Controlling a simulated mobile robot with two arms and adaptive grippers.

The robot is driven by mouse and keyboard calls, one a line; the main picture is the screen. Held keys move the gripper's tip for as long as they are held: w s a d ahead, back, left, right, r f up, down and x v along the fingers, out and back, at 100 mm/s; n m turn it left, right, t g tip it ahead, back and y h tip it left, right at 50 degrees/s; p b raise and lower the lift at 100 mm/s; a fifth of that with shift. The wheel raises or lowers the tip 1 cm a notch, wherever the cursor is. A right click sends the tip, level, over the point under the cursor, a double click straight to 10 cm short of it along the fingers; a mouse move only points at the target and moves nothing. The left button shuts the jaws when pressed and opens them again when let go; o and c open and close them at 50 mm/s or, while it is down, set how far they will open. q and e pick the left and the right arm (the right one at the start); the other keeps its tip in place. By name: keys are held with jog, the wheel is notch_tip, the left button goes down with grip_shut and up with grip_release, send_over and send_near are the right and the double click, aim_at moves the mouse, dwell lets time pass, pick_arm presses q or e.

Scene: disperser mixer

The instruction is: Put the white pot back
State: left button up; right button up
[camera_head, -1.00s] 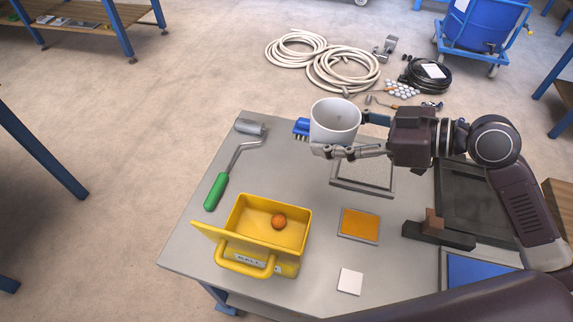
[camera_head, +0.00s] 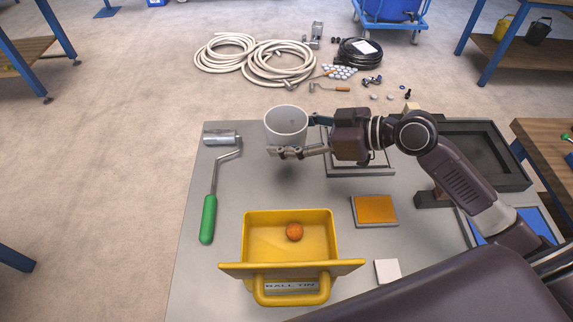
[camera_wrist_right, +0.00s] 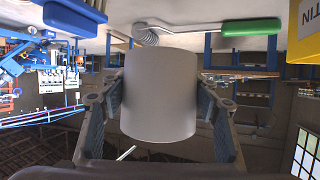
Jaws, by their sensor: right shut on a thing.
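The white pot (camera_head: 287,127) is upright and open at the top in the head view, above the far left part of the grey table (camera_head: 190,275). A dark shadow lies on the table below it, so it looks raised. My right gripper (camera_head: 300,135) has a finger on each side of the pot and is shut on it. In the right wrist view the pot (camera_wrist_right: 160,95) fills the middle, between the two fingers of the gripper (camera_wrist_right: 158,100). My left gripper is not in view.
A paint roller (camera_head: 208,218) with a green handle lies left of the pot. A yellow bin (camera_head: 291,267) holding an orange ball (camera_head: 295,232) stands in front. A light-framed plate (camera_head: 360,171) lies under my right gripper. An orange pad (camera_head: 376,209) and a white tile (camera_head: 387,271) lie nearer.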

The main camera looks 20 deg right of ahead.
send_over(287, 175)
notch_tip(287, 175, down, 5)
jog(key=shift+f, duration=0.75)
notch_tip(287, 175, down, 4)
jog(key=shift+r, duration=0.2)
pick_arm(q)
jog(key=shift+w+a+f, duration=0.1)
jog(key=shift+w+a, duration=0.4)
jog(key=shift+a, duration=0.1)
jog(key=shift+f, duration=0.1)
pick_arm(e)
jog(key=shift+f, duration=0.1)
jog(key=shift+f+b, duration=0.1)
jog(key=shift+b, duration=0.25)
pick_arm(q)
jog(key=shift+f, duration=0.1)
pick_arm(e)
jog(key=o, duration=1.1)
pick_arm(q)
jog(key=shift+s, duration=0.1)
